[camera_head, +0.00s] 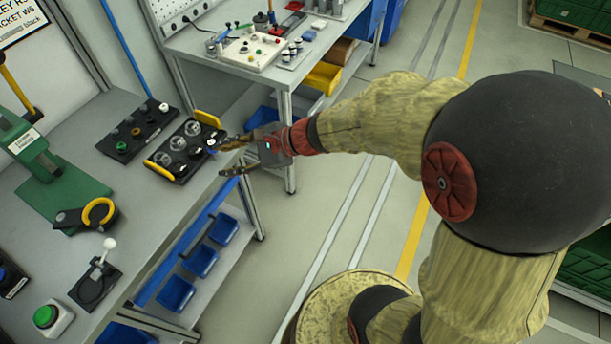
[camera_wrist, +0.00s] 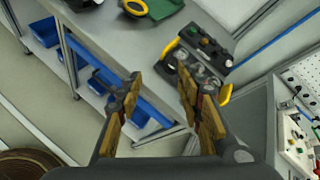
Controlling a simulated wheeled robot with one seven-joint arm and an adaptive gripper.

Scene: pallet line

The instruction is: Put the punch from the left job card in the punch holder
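A black block (camera_head: 139,132) on the bench bears small green, orange-brown and white-topped pieces; I cannot tell which is the punch. A black tray (camera_head: 182,171) with yellow handles holds several clear round parts. A green press (camera_head: 42,160) stands left; I cannot make out a punch holder. My gripper (camera_head: 231,158) is open and looks empty, just right of the tray near the bench edge. In the wrist view my gripper (camera_wrist: 158,84) shows its fingers apart.
A black lever stand (camera_head: 95,285) and a green push button (camera_head: 46,316) stand at the front of the bench (camera_head: 150,225). A second table (camera_head: 207,46) with a white tray is behind. Bare bench lies right of the press.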

